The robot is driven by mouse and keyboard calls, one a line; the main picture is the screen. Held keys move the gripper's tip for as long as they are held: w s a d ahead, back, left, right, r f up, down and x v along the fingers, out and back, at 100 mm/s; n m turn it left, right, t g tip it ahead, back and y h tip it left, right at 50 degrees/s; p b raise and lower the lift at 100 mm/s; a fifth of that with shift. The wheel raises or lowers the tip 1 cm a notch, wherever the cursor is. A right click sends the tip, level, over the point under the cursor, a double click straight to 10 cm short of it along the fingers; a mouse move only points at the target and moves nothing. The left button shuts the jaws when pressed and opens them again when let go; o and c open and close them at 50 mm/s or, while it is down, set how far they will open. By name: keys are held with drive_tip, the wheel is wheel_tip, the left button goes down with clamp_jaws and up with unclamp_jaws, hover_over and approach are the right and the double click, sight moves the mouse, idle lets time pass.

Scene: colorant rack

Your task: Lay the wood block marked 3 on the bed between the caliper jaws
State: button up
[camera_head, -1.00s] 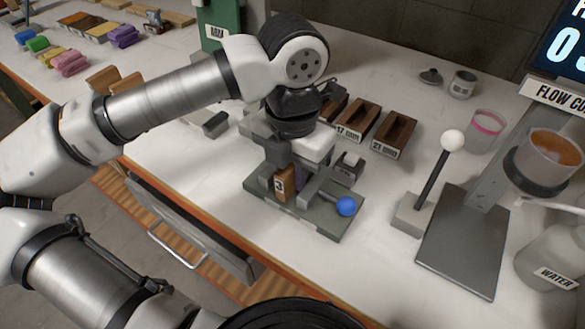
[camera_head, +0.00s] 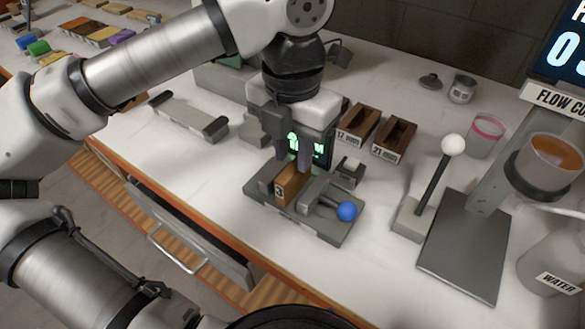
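The wood block marked 3 (camera_head: 288,183) stands on the grey bed of the caliper (camera_head: 328,232), between a fixed jaw on its left and a sliding jaw (camera_head: 313,189) on its right. The sliding jaw carries a rod with a blue ball (camera_head: 347,211). Whether either jaw touches the block is too small to tell. My gripper (camera_head: 288,160) is just above the block, pointing down. Its two fingers are apart and nothing is held between them. The caliper's dark display with green marks (camera_head: 318,148) shows partly behind the fingers.
Two brown wooden trays (camera_head: 396,135) stand behind, right of my gripper. A lever with a white ball (camera_head: 453,145) and a grey stand plate (camera_head: 463,243) are at the right. A grey holder (camera_head: 188,116) lies at the left. Open worktop lies between the caliper and the lever.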

sight(293, 168)
wheel_tip(293, 168, up, 6)
drive_tip(key=shift+f, duration=0.1)
